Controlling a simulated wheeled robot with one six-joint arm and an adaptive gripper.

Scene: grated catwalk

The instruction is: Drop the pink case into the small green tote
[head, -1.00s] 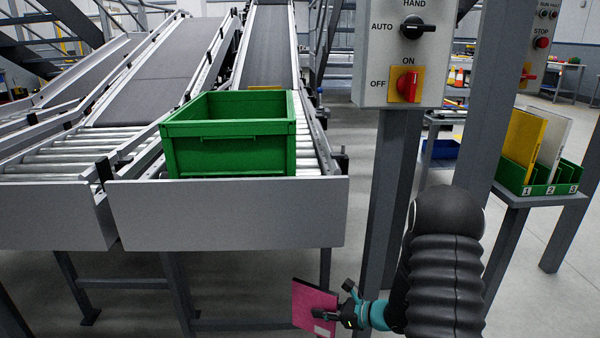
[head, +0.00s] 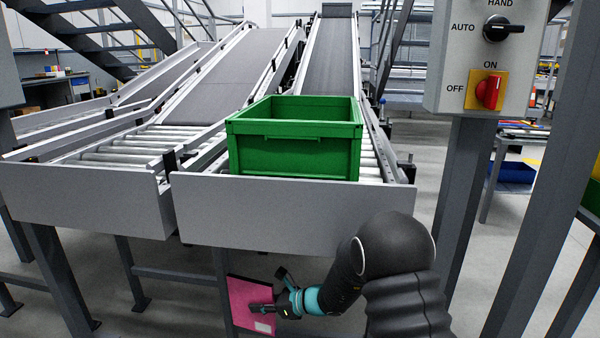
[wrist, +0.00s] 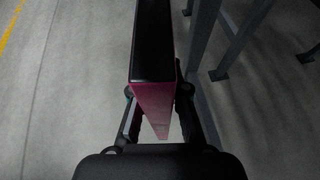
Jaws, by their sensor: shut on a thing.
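The pink case (head: 250,304) is flat and thin, with a pale label near its lower corner. My gripper (head: 272,305) is shut on it and holds it below and in front of the conveyor's end plate. In the wrist view the case (wrist: 153,100) stands edge-on between the two fingers of my gripper (wrist: 158,115). The small green tote (head: 294,155) sits on the rollers at the end of the right conveyor lane, above and slightly right of the case. Its open top faces up; its floor is hidden by the front wall.
A grey end plate (head: 290,212) runs across the conveyor's front below the tote. A control box (head: 490,60) on a grey post (head: 460,190) stands at the right. Conveyor legs (head: 60,270) stand below. The floor in front is clear.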

